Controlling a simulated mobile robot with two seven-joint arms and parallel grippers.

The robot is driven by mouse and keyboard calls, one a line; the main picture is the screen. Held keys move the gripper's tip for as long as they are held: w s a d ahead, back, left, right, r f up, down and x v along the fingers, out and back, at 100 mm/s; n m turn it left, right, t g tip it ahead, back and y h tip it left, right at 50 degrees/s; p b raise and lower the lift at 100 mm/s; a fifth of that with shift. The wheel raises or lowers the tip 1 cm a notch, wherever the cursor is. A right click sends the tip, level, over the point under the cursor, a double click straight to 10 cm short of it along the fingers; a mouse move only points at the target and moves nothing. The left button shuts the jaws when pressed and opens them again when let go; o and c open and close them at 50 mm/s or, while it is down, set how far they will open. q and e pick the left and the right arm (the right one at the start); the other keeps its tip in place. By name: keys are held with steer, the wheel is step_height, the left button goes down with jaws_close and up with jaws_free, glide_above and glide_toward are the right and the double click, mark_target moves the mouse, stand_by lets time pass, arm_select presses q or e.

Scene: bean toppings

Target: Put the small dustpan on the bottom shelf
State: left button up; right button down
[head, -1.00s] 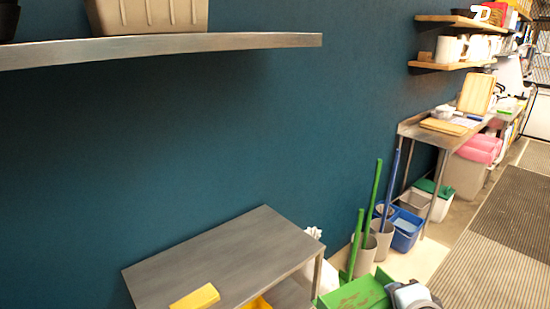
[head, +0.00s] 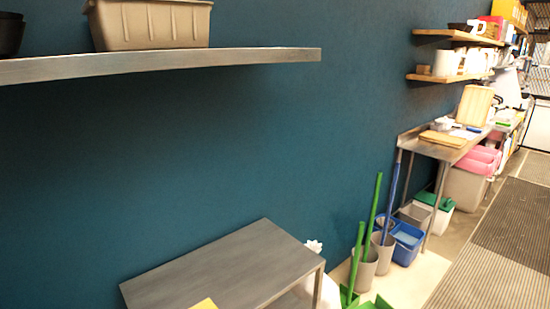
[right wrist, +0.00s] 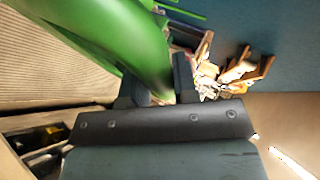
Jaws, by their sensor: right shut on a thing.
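A green dustpan (right wrist: 125,35) fills the upper left of the right wrist view. My right gripper (right wrist: 158,88) is shut on its narrow green end. In the head view a green edge (head: 385,303), apparently the same dustpan, shows at the bottom. The steel shelf unit (head: 225,265) stands against the wall at lower centre. Its top is in view, and only a sliver of a lower level (head: 298,297) shows; the bottom shelf is mostly hidden or out of frame. My left gripper is not in view.
A long wall shelf (head: 200,58) hangs above, with a beige bin (head: 152,25). Grey buckets with green and blue handles (head: 364,268) and a blue bucket (head: 403,243) stand to the right.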

step_height(320, 180, up, 10)
steer(key=w, duration=0.3)
steer(key=s+f, duration=0.1)
steer(key=f, duration=0.2)
steer(key=s+f, duration=0.1)
steer(key=f, duration=0.3)
steer(key=s+f, duration=0.1)
steer(key=f, duration=0.2)
steer(key=shift+s+f, duration=0.15)
steer(key=shift+f, duration=0.15)
steer(key=shift+a, duration=0.1)
